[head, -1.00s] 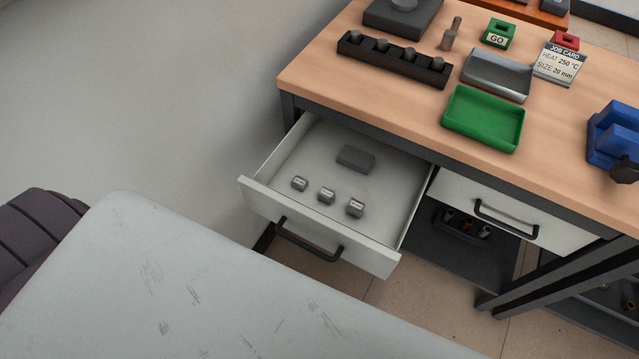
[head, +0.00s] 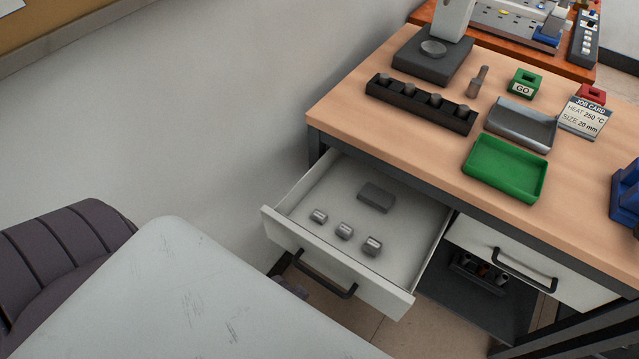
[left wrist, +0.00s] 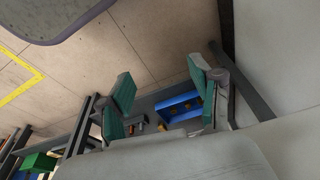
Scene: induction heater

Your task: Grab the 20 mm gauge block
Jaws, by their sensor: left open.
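Three small grey metal blocks lie in a row in the open white drawer (head: 285,207): a left one (head: 318,216), a middle one (head: 344,231) and a right one (head: 372,245). Their markings are too small to read, so I cannot tell which is the 20 mm gauge block. My left gripper (left wrist: 160,88) shows only in the left wrist view, with its teal-padded fingers spread and nothing between them. No gauge block shows in that view. My right gripper is in neither view.
A dark flat block (head: 376,197) lies behind the small blocks. The drawer has a black handle (head: 325,277). On the wooden bench (head: 345,115) above stand a green tray (head: 505,168), a black rack (head: 420,104) and a job card (head: 583,117) reading 20 mm.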

